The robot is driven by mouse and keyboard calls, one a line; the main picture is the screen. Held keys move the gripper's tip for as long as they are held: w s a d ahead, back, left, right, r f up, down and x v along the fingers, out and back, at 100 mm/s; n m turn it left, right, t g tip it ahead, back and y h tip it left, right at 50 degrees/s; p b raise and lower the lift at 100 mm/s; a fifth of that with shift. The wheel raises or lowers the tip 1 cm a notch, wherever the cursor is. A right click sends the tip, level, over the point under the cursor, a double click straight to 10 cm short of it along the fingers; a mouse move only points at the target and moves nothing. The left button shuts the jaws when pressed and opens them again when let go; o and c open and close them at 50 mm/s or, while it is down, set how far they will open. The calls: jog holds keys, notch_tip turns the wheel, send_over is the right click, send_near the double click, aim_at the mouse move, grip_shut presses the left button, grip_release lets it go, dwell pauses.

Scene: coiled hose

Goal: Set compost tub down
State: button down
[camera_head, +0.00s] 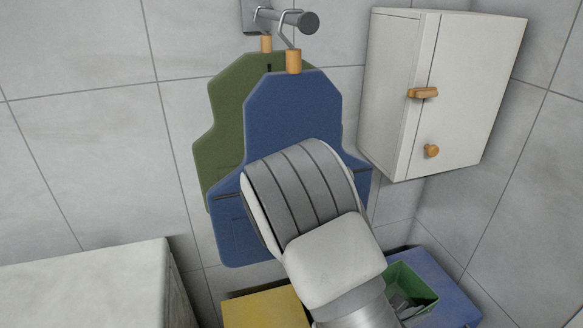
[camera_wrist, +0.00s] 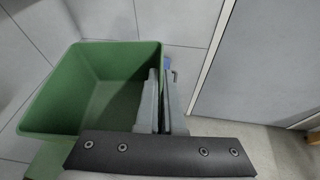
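The compost tub is a green, open-topped box. In the head view the tub (camera_head: 425,291) shows at the lower right, partly behind my arm, in front of or over a blue flat surface (camera_head: 448,280). I cannot tell whether it touches that surface. In the wrist view the tub (camera_wrist: 60,95) fills the left side, its inside looking empty apart from a finger. My gripper (camera_wrist: 161,100) has one grey finger inside the tub and one outside, with the tub's right wall between them. In the head view grey finger parts show within the tub's opening.
A blue apron (camera_head: 290,110) and a green apron (camera_head: 232,110) hang from a wall hook behind my arm. A white cabinet (camera_head: 440,90) is at the upper right. A yellow surface (camera_head: 265,308) lies left of my arm, and a pale counter (camera_head: 85,285) stands at the lower left.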

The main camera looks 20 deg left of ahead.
jog(key=w+r+n+t+y+p, duration=0.2)
jog(key=w+r+n+y+p, duration=0.1)
jog(key=w+r+p, duration=0.4)
jog(key=shift+r+y+p, duration=0.3)
jog(key=shift+r+p, duration=0.45)
jog(key=shift+p, duration=0.45)
